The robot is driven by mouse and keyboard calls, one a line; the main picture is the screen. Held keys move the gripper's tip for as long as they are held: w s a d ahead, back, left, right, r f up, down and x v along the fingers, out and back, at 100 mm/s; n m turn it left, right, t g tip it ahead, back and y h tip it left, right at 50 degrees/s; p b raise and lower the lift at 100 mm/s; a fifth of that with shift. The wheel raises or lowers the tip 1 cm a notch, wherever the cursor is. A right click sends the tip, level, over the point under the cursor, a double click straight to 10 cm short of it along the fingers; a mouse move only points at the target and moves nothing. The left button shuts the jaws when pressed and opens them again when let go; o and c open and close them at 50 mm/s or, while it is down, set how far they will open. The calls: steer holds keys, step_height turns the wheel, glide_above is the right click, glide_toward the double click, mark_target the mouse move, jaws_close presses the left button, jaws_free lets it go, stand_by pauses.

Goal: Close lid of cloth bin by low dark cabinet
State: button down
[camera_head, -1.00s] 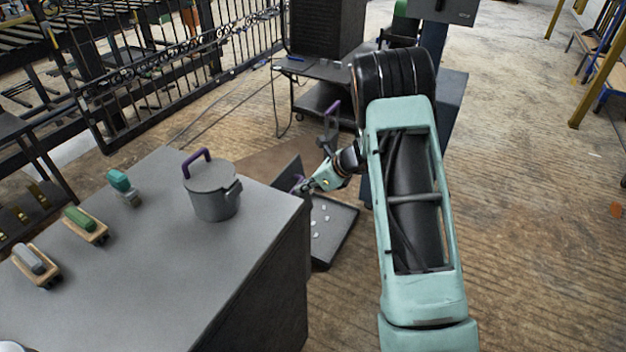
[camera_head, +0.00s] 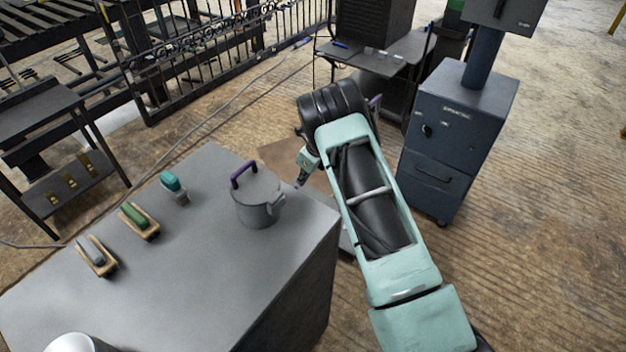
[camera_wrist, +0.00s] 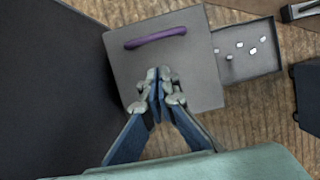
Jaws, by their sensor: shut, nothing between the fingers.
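The low dark cabinet (camera_head: 215,290) has a grey top and fills the lower left of the head view. In the wrist view its dark surface (camera_wrist: 50,90) lies at left. The bin's grey square lid (camera_wrist: 200,75) with a purple handle (camera_wrist: 155,38) is beside it. The open bin (camera_wrist: 268,62), with several white pieces inside, shows past the lid's right edge, so the lid looks raised. My gripper (camera_wrist: 158,74) is shut and empty, its fingertips over the lid's face below the handle; contact is unclear. In the head view my gripper (camera_head: 298,184) is beyond the cabinet's far edge.
A grey pot (camera_head: 258,200) with a purple handle stands on the cabinet near that edge. Brushes (camera_head: 138,220) and a teal-topped item (camera_head: 173,187) are also on top. A blue-grey cabinet (camera_head: 455,140) stands right of my arm. Floor at lower right is clear.

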steer(key=w+a+f+b, duration=0.1)
steer(key=a+f+b, duration=0.1)
steer(key=f+b, duration=0.1)
steer(key=w+a+f+b, duration=0.2)
steer(key=f+b, duration=0.1)
steer(key=b, duration=0.2)
steer(key=w+a+f+b, duration=0.2)
steer(key=f+b, duration=0.1)
steer(key=shift+a+f+b, duration=0.15)
steer(key=shift+a+b, duration=0.2)
steer(key=shift+b, duration=0.05)
steer(key=shift+b+x, duration=0.85)
steer(key=shift+b, duration=0.25)
steer(key=shift+w+a, duration=0.1)
steer(key=shift+a, duration=0.1)
